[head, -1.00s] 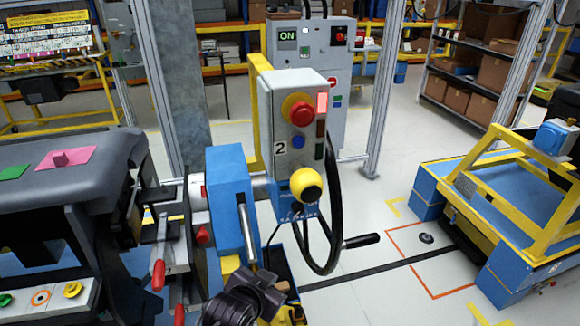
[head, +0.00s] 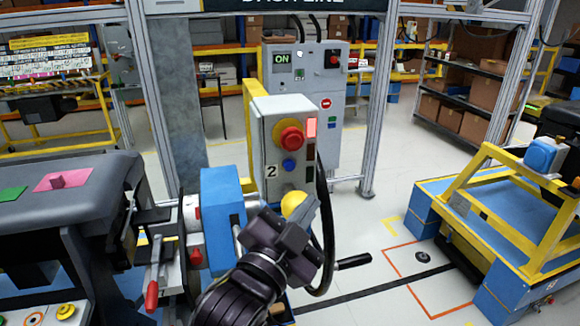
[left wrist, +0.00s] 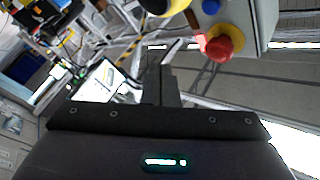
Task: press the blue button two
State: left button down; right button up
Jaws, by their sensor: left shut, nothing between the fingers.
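The blue button (head: 289,165) is on the front of a grey control box (head: 266,125), beside a label "2" (head: 272,171) and below a red mushroom button (head: 291,138) with a yellow collar. My left gripper (head: 308,207) is raised in front of the box's lower part, below the blue button and apart from it. It covers part of a yellow knob (head: 293,203). In the left wrist view the shut, empty fingers (left wrist: 160,72) show at the middle, with the blue button (left wrist: 210,6) at the top edge and the red button (left wrist: 219,46) below it. My right gripper is not in view.
A blue block (head: 220,215) with red-handled clamps stands left of the box. A black cable and a black handle (head: 353,262) are at its right. A grey dashboard (head: 100,190) is at the left, a blue and yellow cart (head: 465,200) at the right. The floor between is open.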

aim_at(289, 194)
pick_arm(q)
jog(key=shift+w, duration=0.1)
jog(key=w, duration=0.2)
jog(key=w+a+p, duration=0.1)
jog(key=w, duration=0.1)
jog(key=w+a+p, duration=0.1)
jog(key=w, duration=0.1)
jog(key=shift+w+a+r, duration=0.1)
jog(key=shift+w, duration=0.1)
jog(key=shift+w+a+p, duration=0.3)
jog(key=shift+w, duration=0.65)
dwell(1.2)
jog(key=shift+w+a, duration=0.1)
jog(key=shift+w, duration=0.3)
